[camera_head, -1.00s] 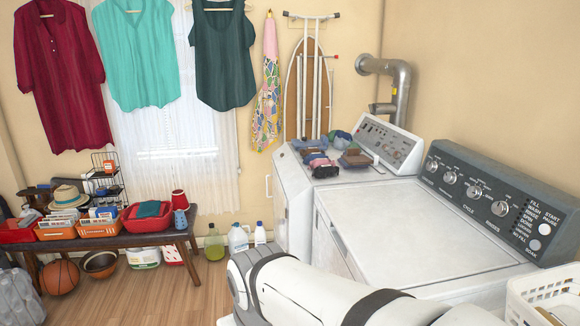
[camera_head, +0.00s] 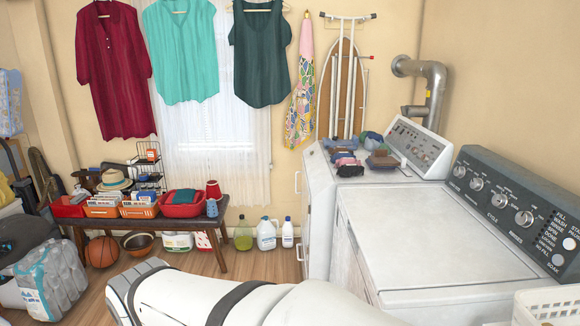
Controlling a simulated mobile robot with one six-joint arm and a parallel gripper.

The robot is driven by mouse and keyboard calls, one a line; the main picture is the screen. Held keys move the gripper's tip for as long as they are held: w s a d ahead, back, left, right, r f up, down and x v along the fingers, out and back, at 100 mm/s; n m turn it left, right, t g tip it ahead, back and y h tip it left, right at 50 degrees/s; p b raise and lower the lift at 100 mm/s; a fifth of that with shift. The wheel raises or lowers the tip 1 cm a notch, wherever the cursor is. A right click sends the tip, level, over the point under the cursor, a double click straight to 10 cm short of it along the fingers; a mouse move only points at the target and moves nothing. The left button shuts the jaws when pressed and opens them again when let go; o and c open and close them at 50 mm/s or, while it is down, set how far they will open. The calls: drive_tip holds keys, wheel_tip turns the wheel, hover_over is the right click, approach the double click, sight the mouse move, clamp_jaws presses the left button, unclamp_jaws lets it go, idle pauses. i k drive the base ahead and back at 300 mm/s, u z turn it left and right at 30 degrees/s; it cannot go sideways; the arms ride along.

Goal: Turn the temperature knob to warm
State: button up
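The washer (camera_head: 430,225) stands at the right with a white lid and a dark grey control panel (camera_head: 540,185) along its back. The panel carries several round silver knobs, among them one at the far left (camera_head: 459,171), one beside it (camera_head: 476,184), one in the middle (camera_head: 499,200) and one at the right (camera_head: 524,218). Their labels are too small to tell which is the temperature knob. My white arm crosses the bottom of the view, in front of the washer and away from the knobs. My gripper is outside the view.
A second white machine (camera_head: 320,200) with folded clothes (camera_head: 345,163) on top stands behind the washer. A white basket (camera_head: 545,303) is at the lower right. A low bench (camera_head: 140,221) with trays, bottles (camera_head: 266,234) and a bottle pack (camera_head: 50,283) are at the left. The washer lid is clear.

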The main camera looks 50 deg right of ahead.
sight(476, 184)
drive_tip(key=z, duration=0.05)
drive_tip(key=i, duration=2.3)
drive_tip(key=z, duration=3.4)
drive_tip(key=i, duration=1.5)
drive_tip(key=u, duration=0.05)
